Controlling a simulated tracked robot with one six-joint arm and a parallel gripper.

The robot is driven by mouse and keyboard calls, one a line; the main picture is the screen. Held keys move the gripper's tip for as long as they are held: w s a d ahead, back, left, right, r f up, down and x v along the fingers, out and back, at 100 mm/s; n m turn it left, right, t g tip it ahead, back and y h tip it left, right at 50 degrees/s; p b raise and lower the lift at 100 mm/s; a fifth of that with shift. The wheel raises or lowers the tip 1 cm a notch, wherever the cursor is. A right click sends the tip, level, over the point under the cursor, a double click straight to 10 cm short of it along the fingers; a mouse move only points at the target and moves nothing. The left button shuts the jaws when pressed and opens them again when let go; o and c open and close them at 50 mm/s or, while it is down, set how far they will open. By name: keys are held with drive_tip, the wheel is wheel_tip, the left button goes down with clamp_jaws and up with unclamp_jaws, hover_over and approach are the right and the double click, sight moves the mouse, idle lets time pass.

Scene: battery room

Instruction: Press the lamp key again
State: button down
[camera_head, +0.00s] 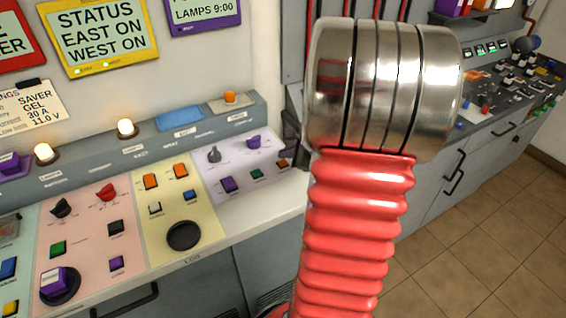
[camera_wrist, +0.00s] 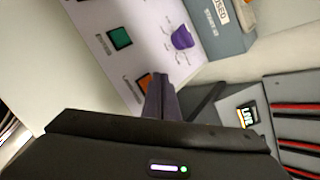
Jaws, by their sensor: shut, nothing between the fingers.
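My gripper (camera_wrist: 158,78) is shut and empty in the wrist view, its fingertips over the edge of an orange key (camera_wrist: 145,80) on the lilac panel (camera_wrist: 150,38). The fingers hide part of that key; I cannot tell whether they touch it. Its label is too small to read, so I cannot confirm it as the lamp key. In the head view the orange key (camera_head: 284,162) shows at the panel's right end, and my arm covers most of the gripper. A green key (camera_wrist: 119,38) and a purple knob (camera_wrist: 181,38) sit close by.
A purple-framed sign (camera_head: 204,12) reads "LAMPS 9:00". A yellow-framed sign (camera_head: 98,36) reads "STATUS EAST ON WEST ON". Two lamps (camera_head: 127,128) glow on the console's back ledge. Red-and-black cables (camera_wrist: 290,108) lie right of the gripper in the wrist view.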

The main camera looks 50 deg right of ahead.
sight(286, 164)
drive_tip(key=shift+r, duration=0.1)
drive_tip(key=shift+r, duration=2.4)
drive_tip(key=shift+a, duration=0.1)
